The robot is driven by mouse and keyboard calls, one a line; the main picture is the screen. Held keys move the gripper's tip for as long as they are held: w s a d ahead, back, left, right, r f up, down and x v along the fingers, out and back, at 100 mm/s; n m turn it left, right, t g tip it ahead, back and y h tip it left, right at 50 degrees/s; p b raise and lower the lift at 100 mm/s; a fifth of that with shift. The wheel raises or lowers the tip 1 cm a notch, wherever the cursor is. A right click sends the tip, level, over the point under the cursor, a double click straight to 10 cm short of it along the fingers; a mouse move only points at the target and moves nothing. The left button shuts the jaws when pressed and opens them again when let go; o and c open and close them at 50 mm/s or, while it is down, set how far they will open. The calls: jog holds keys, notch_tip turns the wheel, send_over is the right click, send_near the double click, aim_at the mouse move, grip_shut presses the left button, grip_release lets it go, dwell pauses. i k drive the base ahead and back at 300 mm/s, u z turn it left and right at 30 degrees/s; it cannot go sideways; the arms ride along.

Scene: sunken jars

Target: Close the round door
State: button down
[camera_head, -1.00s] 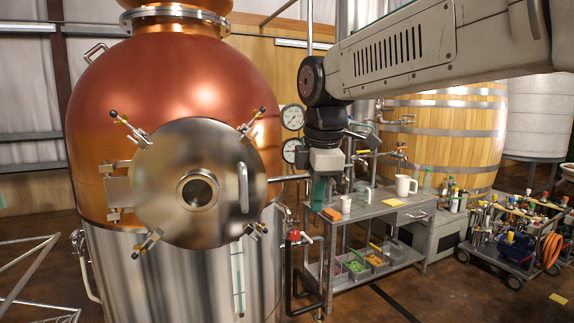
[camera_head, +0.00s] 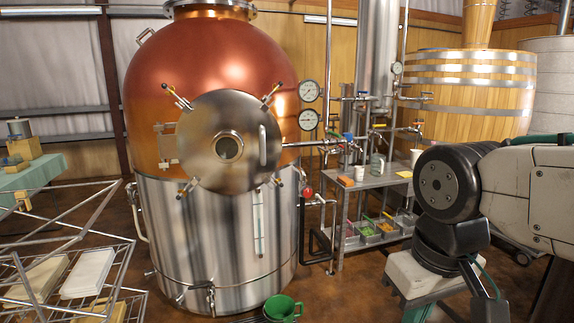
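The round door (camera_head: 222,168) is a brushed-steel disc with a small round window (camera_head: 228,148) and a vertical handle (camera_head: 263,145) on its right side. It sits on the front of the copper and steel tank, with its hinge (camera_head: 167,145) on the left. It covers the opening; I cannot tell whether it is fully seated or slightly ajar. Several clamps with dark knobs stick out around its rim. My gripper (camera_head: 420,276) is at the lower right, well away from the door.
A metal side table (camera_head: 372,183) with cups and small bins stands right of the tank. Pipes and gauges (camera_head: 309,91) rise behind it. A wire rack (camera_head: 75,245) is at the lower left. A green bucket (camera_head: 283,307) stands on the floor before the tank. A wooden barrel (camera_head: 470,95) is behind right.

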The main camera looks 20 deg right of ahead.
aim_at(227, 142)
jog(key=k, duration=0.25)
jog(key=u, duration=1)
jog(key=i, duration=1.4)
jog(key=z, duration=1.55)
